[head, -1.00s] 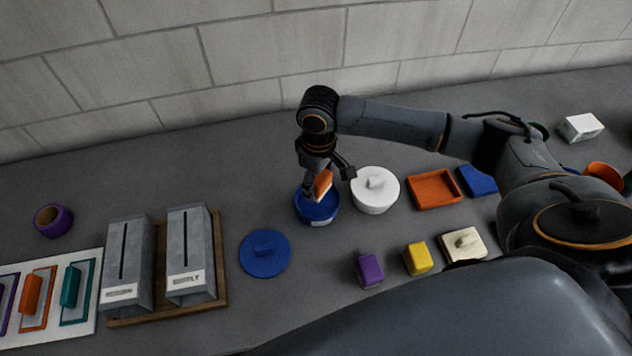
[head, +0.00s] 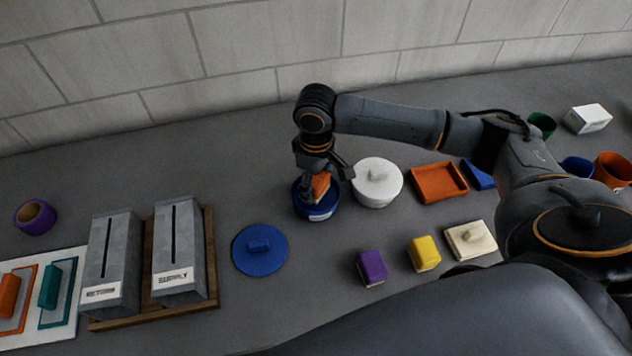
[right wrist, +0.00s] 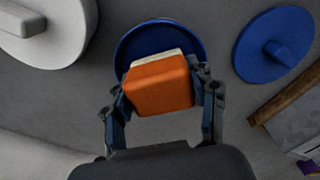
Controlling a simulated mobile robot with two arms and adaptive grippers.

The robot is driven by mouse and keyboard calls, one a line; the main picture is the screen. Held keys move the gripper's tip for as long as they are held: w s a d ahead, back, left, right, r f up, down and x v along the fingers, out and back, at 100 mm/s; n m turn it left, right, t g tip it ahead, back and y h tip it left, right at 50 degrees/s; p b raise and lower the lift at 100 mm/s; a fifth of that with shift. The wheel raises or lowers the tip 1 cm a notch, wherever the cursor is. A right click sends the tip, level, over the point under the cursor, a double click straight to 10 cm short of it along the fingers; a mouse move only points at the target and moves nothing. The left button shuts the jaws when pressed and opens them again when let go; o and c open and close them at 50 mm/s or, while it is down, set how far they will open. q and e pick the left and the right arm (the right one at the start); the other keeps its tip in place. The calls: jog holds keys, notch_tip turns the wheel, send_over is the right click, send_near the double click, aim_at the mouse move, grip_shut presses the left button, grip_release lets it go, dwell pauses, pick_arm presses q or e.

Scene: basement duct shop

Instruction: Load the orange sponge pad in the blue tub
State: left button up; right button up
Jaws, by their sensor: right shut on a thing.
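The orange sponge pad (head: 320,186) is held in my right gripper (head: 318,190), which is shut on it and points down at the blue tub (head: 322,213). In the right wrist view the orange sponge pad (right wrist: 160,86) sits between both fingers of the right gripper (right wrist: 165,100) and covers much of the blue tub (right wrist: 190,40). In the head view the pad is at the tub's opening; I cannot tell if it touches the bottom. The blue lid (head: 260,250) lies on the counter left of the tub. My left gripper is not in view.
A white lidded tub (head: 377,190) stands close right of the blue tub. An orange tray (head: 438,198), a purple block (head: 371,265) and a yellow block (head: 424,254) lie further right. Two grey slotted boxes (head: 180,262) stand on a wooden board at left.

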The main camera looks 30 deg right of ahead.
jog(key=shift+f, duration=0.5)
dwell(0.7)
jog(key=shift+s+f+p, duration=0.1)
jog(key=shift+f+p, duration=0.1)
jog(key=shift+p, duration=0.3)
dwell(2.2)
notch_tip(320, 180, up, 7)
jog(key=p, duration=0.9)
jog(key=shift+r, duration=0.2)
jog(key=shift+f, duration=0.1)
dwell(0.6)
jog(key=shift+a+b, duration=0.15)
jog(key=shift+b, duration=0.25)
jog(key=s+a+r+m+b, duration=0.2)
jog(key=s+m+b, duration=0.3)
jog(key=s+b, duration=0.3)
jog(key=a+b, duration=0.1)
jog(key=b, duration=0.3)
jog(key=shift+s+a+r+m, duration=0.2)
jog(key=shift+s+r+m, duration=0.05)
jog(key=shift+r+m, duration=0.15)
